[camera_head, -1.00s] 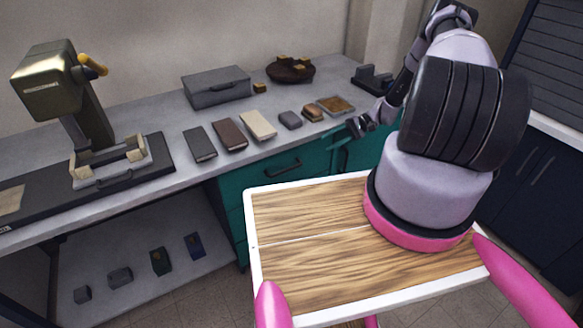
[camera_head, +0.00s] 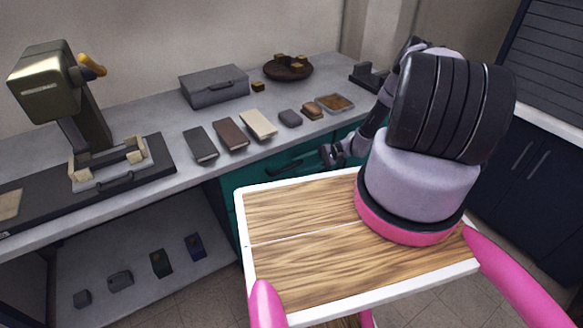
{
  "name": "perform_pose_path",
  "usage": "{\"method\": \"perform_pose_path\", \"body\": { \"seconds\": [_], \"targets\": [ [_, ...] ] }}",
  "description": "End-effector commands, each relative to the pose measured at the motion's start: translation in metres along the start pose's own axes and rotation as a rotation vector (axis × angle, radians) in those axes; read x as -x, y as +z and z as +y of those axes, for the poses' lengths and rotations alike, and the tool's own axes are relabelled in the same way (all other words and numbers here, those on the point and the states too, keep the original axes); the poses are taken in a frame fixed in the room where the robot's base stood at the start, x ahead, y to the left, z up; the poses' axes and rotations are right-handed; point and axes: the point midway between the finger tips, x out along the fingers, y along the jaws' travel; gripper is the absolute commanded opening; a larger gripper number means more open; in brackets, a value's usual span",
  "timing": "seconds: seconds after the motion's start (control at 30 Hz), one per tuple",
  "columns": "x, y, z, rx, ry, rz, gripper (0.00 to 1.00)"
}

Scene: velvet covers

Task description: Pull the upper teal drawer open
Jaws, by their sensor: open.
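The teal drawer unit (camera_head: 232,186) stands under the grey worktop, mostly hidden by my wooden tray. The upper teal drawer (camera_head: 258,176) shows as a strip of its front below the worktop edge, with a dark bar handle (camera_head: 284,170). It looks shut. My gripper (camera_head: 328,156) is open and empty, just right of the handle and in front of the drawer front. Whether it touches the handle I cannot tell. My arm hides the right part of the drawer unit.
On the worktop (camera_head: 165,190) lie several books (camera_head: 230,136), a grey box (camera_head: 214,87), a brown bowl (camera_head: 288,69) and small blocks. A press-like machine (camera_head: 75,110) stands at left. A lower shelf (camera_head: 130,255) holds small items. Dark cabinets (camera_head: 530,170) stand at right.

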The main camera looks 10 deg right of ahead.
Motion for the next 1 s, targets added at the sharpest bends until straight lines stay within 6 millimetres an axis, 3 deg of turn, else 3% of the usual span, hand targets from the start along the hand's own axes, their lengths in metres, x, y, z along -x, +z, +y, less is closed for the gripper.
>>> {"method": "perform_pose_path", "body": {
  "seconds": [0.1, 0.23, 0.6, 0.67, 0.73, 1.0],
  "targets": [
    [-0.020, 0.001, 0.000, 0.000, 0.000, -0.002, 0.47],
    [-0.033, 0.000, 0.000, 0.000, 0.000, -0.002, 0.47],
    [-0.039, 0.000, 0.000, 0.000, 0.000, 0.001, 0.47],
    [-0.039, 0.000, 0.000, 0.000, 0.000, 0.001, 0.28],
    [-0.039, 0.000, 0.000, 0.000, 0.000, 0.000, 0.01],
    [-0.039, 0.000, 0.000, 0.000, 0.000, 0.000, 0.00]
  ]
}}
